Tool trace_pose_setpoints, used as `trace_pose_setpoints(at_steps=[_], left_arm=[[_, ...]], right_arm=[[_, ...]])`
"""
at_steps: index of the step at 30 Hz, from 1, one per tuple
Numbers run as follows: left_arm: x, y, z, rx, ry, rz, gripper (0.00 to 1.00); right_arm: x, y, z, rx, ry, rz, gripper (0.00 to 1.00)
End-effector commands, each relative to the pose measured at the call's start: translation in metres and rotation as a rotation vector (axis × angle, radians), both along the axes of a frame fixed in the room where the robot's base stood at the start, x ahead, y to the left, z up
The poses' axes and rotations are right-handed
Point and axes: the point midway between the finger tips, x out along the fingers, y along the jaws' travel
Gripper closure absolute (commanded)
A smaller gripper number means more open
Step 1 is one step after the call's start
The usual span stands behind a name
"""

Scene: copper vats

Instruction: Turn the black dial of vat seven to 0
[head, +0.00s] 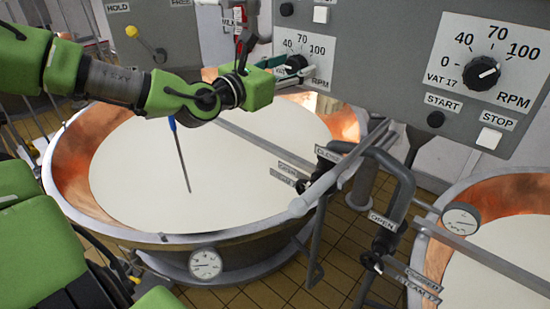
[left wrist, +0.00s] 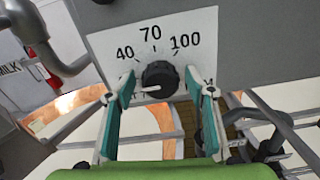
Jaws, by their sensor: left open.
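A black dial (head: 296,64) sits on a white scale plate (head: 318,72) on the grey panel, above the large milk-filled vat (head: 110,190). The plate shows 40, 70 and 100; its 0 and vat number are hidden. My left gripper (head: 284,73) is at this dial. In the left wrist view, the dial (left wrist: 159,75) lies between the tips of the open left gripper (left wrist: 160,84), with a gap visible on each side. A white mark on the dial's lower part points towards the left finger. My right gripper is not in view.
Another dial (head: 482,73), labelled VAT 17, is on the panel at right, above a START button (head: 436,119) and a STOP button (head: 489,138). Valve pipes (head: 385,190) stand between the two vats. A blue-topped rod (head: 180,155) stands in the milk.

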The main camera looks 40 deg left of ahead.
Motion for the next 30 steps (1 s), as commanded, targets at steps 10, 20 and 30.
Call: trace_pose_setpoints(at_steps=[10, 20, 30], left_arm=[[-0.022, 0.002, 0.0, 0.071, -0.01, 0.0, 0.51], [-0.057, 0.004, 0.0, 0.07, -0.011, 0.0, 0.51], [-0.096, 0.007, 0.0, 0.072, -0.01, 0.001, 0.51]], right_arm=[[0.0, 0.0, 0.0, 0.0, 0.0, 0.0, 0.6], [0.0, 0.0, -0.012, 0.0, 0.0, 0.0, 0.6], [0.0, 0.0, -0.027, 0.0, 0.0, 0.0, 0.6]])
